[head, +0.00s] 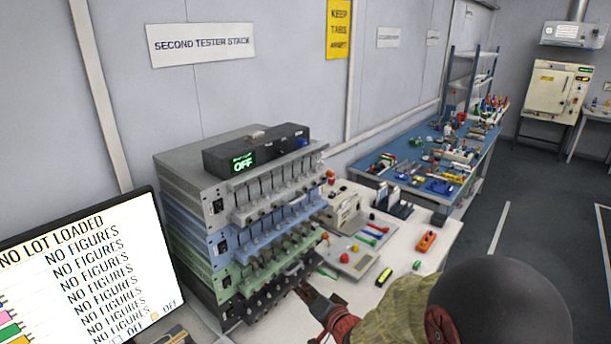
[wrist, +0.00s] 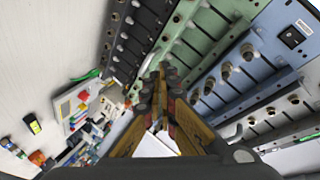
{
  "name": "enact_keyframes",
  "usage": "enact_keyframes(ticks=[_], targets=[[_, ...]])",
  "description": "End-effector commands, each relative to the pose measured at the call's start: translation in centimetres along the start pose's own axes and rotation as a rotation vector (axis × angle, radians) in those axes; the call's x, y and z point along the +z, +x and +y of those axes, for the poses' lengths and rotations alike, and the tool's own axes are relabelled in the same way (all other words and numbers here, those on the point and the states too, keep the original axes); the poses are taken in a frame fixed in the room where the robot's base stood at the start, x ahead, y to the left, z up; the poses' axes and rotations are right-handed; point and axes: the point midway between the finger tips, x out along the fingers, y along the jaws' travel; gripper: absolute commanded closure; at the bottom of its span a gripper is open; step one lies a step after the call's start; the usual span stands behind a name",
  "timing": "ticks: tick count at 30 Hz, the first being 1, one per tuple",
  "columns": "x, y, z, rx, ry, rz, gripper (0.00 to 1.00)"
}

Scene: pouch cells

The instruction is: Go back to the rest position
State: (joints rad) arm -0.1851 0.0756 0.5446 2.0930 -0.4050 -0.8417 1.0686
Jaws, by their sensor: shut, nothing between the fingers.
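My gripper (head: 304,291) is in front of the lower right of the tester stack, close to its bottom dark unit. In the wrist view my gripper (wrist: 161,76) has its fingers drawn together, with nothing held between them. The tester stack (head: 222,222) has grey, blue, green and dark units with rows of clips along the front. In the wrist view the green unit (wrist: 205,40) and blue unit (wrist: 250,85) lie just beyond and to the right of the fingers. I cannot tell whether the fingertips touch the stack. My arm reaches in from the lower right of the head view.
A black control box (head: 257,148) reading OFF sits on the stack. A monitor (head: 85,270) reading NO LOT LOADED stands at lower left. The white bench (head: 405,262) holds a yellow-black device (head: 384,277) and an orange item (head: 426,241). A cluttered blue bench (head: 405,150) stands behind; floor (head: 520,215) is clear at right.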

Motion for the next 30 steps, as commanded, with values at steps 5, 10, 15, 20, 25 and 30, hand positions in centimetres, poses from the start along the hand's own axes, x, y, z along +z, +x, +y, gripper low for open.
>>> enact_keyframes(ticks=[5,10,15,20,25,30], targets=[[-6.7,-6.3,0.1,0.224,-0.183,0.026,1.0],[-9.9,-14.5,0.5,0.423,-0.308,-0.025,1.0],[-10.0,-23.8,0.5,0.575,-0.393,-0.135,1.0],[-7.3,-32.5,0.1,0.657,-0.451,-0.281,1.0],[-3.7,-39.0,-0.6,0.678,-0.492,-0.42,1.0],[-1.7,-41.7,-0.8,0.676,-0.51,-0.489,1.0]])
